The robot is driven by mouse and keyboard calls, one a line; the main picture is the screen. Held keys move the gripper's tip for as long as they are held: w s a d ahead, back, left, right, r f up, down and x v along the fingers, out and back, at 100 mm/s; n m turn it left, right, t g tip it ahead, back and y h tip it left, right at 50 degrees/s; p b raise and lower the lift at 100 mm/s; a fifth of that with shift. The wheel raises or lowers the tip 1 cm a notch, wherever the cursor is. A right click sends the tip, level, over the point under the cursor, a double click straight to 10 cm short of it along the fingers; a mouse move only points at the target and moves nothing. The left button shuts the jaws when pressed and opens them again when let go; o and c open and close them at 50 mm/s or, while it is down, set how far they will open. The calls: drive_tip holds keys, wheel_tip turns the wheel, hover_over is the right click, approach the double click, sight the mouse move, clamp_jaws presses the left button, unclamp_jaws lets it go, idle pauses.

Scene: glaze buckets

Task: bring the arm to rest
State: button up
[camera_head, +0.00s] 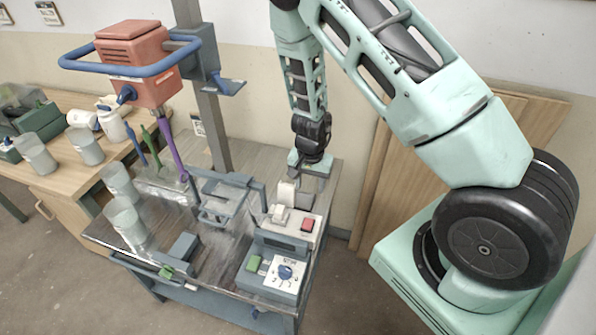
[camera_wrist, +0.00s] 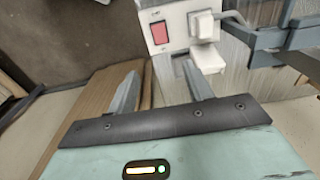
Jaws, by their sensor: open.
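My arm, mint green with black joints, reaches from the right of the head view over the workbench (camera_head: 215,262). My gripper (camera_head: 312,172) hangs at the back right of the bench, above and behind the white switch box with the red switch (camera_head: 307,225). In the wrist view my gripper (camera_wrist: 160,92) shows two grey fingers spread apart with nothing between them. The switch box (camera_wrist: 162,35) and a white plug (camera_wrist: 205,25) lie beyond the fingertips there. I cannot tell the exact gap between the fingers and the box.
An orange mixer (camera_head: 140,60) with a blue ring handle stands on a post, its purple shaft over the bench. Clear buckets (camera_head: 125,218) stand at the bench's left. A control box with a dial (camera_head: 272,272) sits at the front right. Wooden boards (camera_head: 395,190) lean on the wall.

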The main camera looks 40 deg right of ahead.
drive_tip(key=s+a+r+n+y+b, duration=0.1)
drive_tip(key=s+a+r+n+b, duration=0.2)
drive_tip(key=a, duration=0.4)
drive_tip(key=s+a+r+n+y, duration=0.1)
drive_tip(key=s+a+r+n, duration=0.1)
drive_tip(key=a+r, duration=0.35)
drive_tip(key=s+a+r+n+y+b, duration=0.2)
drive_tip(key=a+r+n, duration=0.1)
drive_tip(key=a, duration=0.5)
drive_tip(key=s+a+r+n+h+b, duration=0.1)
drive_tip(key=s+r+n+b, duration=0.1)
drive_tip(key=s+n, duration=0.3)
drive_tip(key=s+a+r+n+h+b, duration=0.1)
drive_tip(key=s+r+n, duration=0.3)
drive_tip(key=s, duration=0.7)
drive_tip(key=shift+s+a+n+h+b, duration=0.35)
drive_tip(key=shift+n+h+b, duration=0.2)
drive_tip(key=shift+b, duration=0.35)
drive_tip(key=shift+w, duration=0.1)
